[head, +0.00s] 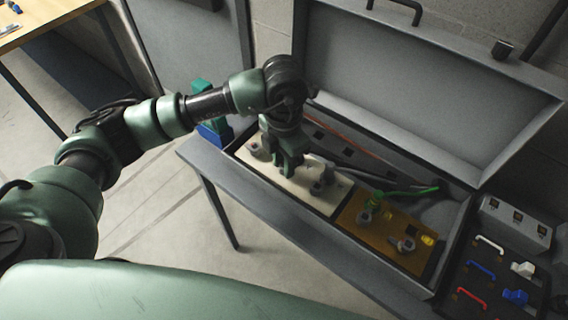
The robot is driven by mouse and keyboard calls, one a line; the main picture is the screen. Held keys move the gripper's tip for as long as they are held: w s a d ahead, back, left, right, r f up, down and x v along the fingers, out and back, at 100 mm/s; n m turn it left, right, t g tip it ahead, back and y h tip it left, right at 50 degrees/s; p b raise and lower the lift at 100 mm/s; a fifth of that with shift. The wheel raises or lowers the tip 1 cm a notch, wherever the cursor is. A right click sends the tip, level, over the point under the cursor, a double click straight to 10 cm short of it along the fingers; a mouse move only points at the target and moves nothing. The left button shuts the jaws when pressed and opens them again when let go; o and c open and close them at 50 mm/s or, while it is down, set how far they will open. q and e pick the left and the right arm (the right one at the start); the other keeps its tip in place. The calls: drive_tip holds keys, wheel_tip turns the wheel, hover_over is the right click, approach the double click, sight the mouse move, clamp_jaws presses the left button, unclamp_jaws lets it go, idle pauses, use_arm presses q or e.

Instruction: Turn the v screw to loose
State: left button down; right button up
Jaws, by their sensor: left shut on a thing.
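My left gripper (290,168) reaches down into an open grey case from the left. Its fingers are over the cream panel (338,206) and are shut on a small fitting there, mostly hidden by the fingers. I cannot tell for certain that it is the v screw; no label is readable. Another grey fitting (318,188) stands on the cream panel right of the fingers. A brown panel (385,240) beside it carries grey screw-like fittings (405,245), a green piece (377,198) and a yellow piece (428,240). My right gripper is not in view.
The case's raised lid (430,85) stands behind. A green-tipped rod (425,190) lies along the back of the case. At right are a grey box (516,222) and a dark panel with coloured handles (482,270). A wooden table (45,14) is far left.

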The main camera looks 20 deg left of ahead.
use_arm(q)
drive_tip(key=shift+r, duration=0.1)
idle(0.5)
drive_tip(key=c, duration=1.4)
unclamp_jaws()
wheel_tip(320, 180, up, 6)
drive_tip(key=shift+r+b, duration=0.25)
drive_tip(key=shift+b, duration=0.65)
drive_tip(key=shift+r, duration=0.65)
drive_tip(key=shift+f, duration=0.1)
